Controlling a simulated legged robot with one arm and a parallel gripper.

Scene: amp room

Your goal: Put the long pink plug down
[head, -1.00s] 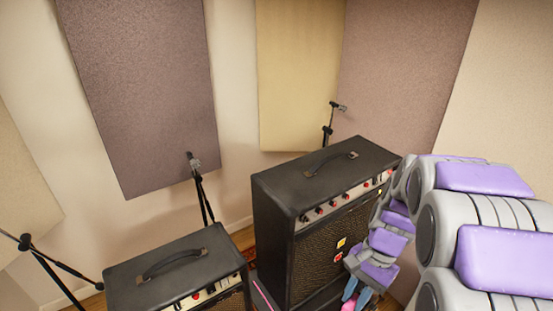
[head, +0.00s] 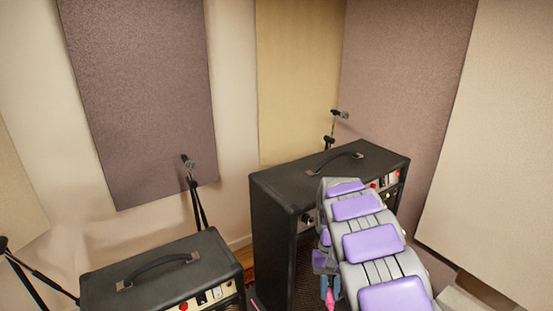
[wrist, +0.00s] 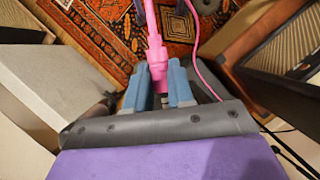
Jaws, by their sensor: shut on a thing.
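The long pink plug (wrist: 157,58) is in the wrist view, between the two blue fingers of my gripper (wrist: 157,90). My gripper is shut on it, and the plug points away from the wrist above a patterned rug. In the head view my gripper (head: 328,290) is at the bottom edge, in front of the large black amp, mostly hidden by my arm. Only a small bit of pink shows beside it there. A pink cable (wrist: 205,75) runs alongside the plug in the wrist view; where it joins is unclear.
The large black amp (head: 275,215) stands close beside my arm. A smaller amp (head: 165,265) is at the lower left. Microphone stands (head: 198,195) are behind them.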

